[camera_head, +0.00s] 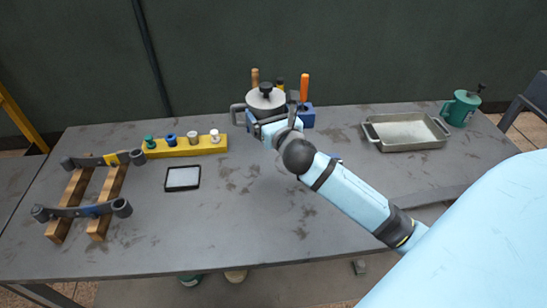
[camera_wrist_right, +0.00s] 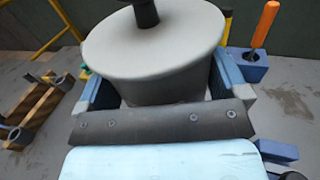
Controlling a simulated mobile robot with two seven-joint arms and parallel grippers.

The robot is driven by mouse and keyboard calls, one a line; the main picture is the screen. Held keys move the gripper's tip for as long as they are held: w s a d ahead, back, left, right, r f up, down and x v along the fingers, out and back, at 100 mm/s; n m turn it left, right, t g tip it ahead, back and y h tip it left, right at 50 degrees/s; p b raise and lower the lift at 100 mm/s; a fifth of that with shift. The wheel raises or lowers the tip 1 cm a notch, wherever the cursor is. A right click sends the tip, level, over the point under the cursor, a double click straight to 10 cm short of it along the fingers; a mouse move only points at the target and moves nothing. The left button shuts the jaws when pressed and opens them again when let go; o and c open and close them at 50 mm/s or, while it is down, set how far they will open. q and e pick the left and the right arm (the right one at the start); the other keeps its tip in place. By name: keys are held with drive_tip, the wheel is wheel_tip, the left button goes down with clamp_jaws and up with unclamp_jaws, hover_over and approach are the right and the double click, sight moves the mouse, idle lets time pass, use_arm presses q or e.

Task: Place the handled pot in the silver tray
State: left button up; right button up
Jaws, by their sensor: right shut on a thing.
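The handled pot (camera_head: 266,101) is grey with a lid, a black knob and a handle at its left side. It is upright at the back middle of the table. My right gripper (camera_head: 268,119) is at the pot's near side, and in the right wrist view (camera_wrist_right: 160,95) its blue fingers lie on both sides of the pot (camera_wrist_right: 155,50), shut on it. The pot's underside is hidden, so I cannot tell if it touches the table. The silver tray (camera_head: 405,147) is at the right and its visible inside is empty. My left gripper is not in view.
A blue holder (camera_head: 307,117) with an orange-handled tool (camera_head: 304,88) stands just right of the pot. A green canister (camera_head: 461,108) is behind the tray's right end. A yellow rack (camera_head: 186,148), a dark tablet (camera_head: 183,178) and wooden blocks with leaf springs (camera_head: 82,210) are left. The front middle is clear.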

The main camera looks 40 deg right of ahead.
wheel_tip(320, 180, down, 17)
drive_tip(key=b, duration=0.4)
drive_tip(key=shift+f+b, duration=0.15)
drive_tip(key=shift+b, duration=0.25)
drive_tip(key=shift+f, duration=0.3)
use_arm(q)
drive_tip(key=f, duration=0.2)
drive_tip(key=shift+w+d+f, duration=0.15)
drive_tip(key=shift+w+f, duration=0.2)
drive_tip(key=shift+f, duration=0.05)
